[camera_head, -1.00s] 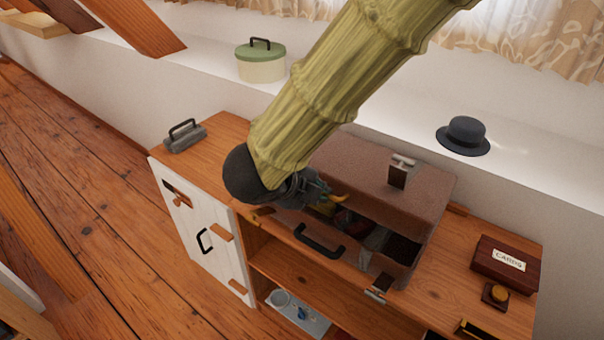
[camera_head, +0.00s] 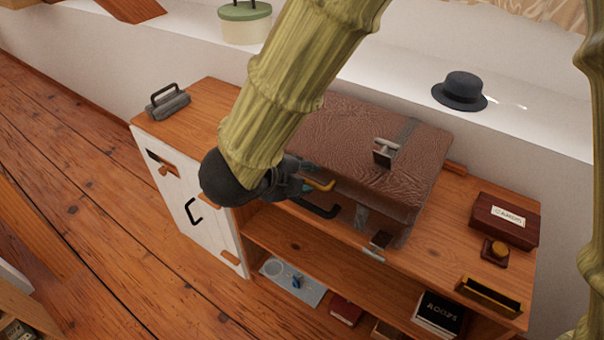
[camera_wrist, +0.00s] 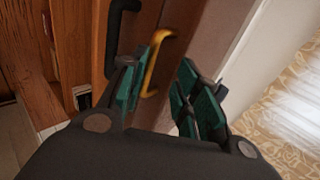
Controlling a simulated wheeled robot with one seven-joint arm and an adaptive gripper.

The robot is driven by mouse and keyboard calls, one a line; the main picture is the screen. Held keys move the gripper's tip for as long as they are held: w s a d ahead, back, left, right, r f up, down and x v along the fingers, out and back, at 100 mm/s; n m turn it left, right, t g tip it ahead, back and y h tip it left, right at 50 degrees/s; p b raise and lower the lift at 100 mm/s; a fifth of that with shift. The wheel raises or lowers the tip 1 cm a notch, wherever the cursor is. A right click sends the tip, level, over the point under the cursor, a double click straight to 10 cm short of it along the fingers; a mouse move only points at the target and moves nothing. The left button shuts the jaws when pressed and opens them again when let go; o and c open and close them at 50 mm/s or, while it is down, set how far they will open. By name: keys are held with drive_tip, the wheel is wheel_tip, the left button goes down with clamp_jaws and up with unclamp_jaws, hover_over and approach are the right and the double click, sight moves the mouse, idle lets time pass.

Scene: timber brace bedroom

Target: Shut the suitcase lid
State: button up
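The brown suitcase (camera_head: 370,150) lies on the wooden cabinet top, its lid down over the body. No contents show, and I cannot tell if the front seam is fully closed. A metal latch (camera_head: 383,152) sits on the lid, and a black handle (camera_head: 318,209) is on the front. My gripper (camera_head: 303,187) is at the suitcase's front left, by a yellow latch piece (camera_head: 321,185). In the wrist view the green-padded fingers (camera_wrist: 165,92) are apart, with the yellow piece (camera_wrist: 155,62) near the gap and not clearly gripped. The black handle (camera_wrist: 115,40) is beyond them.
A dark red cards box (camera_head: 505,221) and a small knobbed block (camera_head: 495,251) stand right of the suitcase. A grey handled block (camera_head: 168,103) is on the cabinet's left. A dark hat (camera_head: 461,92) and a green-lidded tin (camera_head: 245,22) sit on the white ledge behind.

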drive_tip(key=v, duration=1.2)
drive_tip(key=shift+f, duration=0.15)
